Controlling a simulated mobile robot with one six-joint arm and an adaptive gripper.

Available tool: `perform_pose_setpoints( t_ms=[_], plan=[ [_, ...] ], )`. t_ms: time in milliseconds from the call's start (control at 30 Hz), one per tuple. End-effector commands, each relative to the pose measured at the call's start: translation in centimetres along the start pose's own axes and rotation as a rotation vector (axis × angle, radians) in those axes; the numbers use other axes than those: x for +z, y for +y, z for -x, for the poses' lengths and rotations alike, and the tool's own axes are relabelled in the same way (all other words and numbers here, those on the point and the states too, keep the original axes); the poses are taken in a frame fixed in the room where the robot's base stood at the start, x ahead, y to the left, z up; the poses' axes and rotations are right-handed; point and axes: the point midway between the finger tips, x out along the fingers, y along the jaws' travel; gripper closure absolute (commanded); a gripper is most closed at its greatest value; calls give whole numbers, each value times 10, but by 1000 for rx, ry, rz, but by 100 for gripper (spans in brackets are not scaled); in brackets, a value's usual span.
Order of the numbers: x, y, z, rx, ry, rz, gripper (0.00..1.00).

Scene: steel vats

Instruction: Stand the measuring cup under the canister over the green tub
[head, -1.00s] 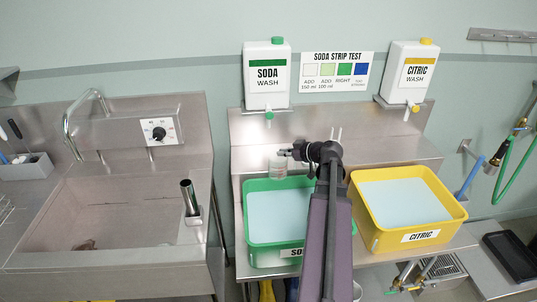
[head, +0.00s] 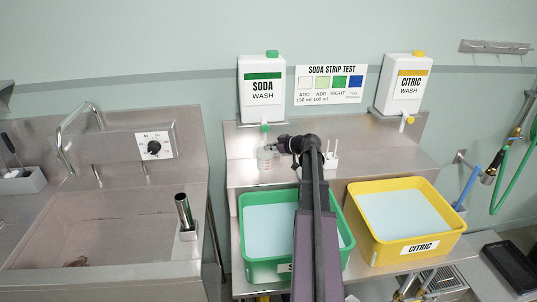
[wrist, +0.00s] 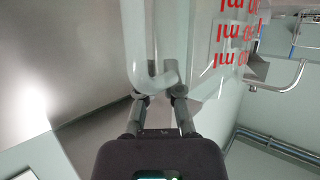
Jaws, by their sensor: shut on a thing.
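The clear measuring cup (head: 264,160) is upright below the green spigot (head: 265,127) of the white soda wash canister (head: 262,95). The canister hangs on the wall over the green tub (head: 270,271), which holds pale blue liquid. My gripper (head: 281,145) reaches in from the right and is shut on the cup's handle. In the wrist view the fingers (wrist: 163,90) close around the handle, and red ml marks (wrist: 232,40) show on the cup's wall. I cannot tell whether the cup's base touches the steel ledge (head: 245,175).
A white citric wash canister (head: 406,85) hangs over the yellow tub (head: 405,250) at right. A small white holder (head: 330,160) stands on the ledge just right of my gripper. A steel sink (head: 105,225) lies to the left.

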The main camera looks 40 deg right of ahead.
Motion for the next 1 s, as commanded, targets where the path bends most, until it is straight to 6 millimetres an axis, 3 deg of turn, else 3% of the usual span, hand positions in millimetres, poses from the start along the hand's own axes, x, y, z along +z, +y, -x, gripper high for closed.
perform_pose_setpoints(
  t_ms=[367, 567, 1000],
  plan=[
    [-1, 1, -2, -1, 0, 0, 100],
    [-3, 11, -13, -2, 0, 1, 100],
    [28, 7, -26, -3, 0, 1, 100]
  ],
)
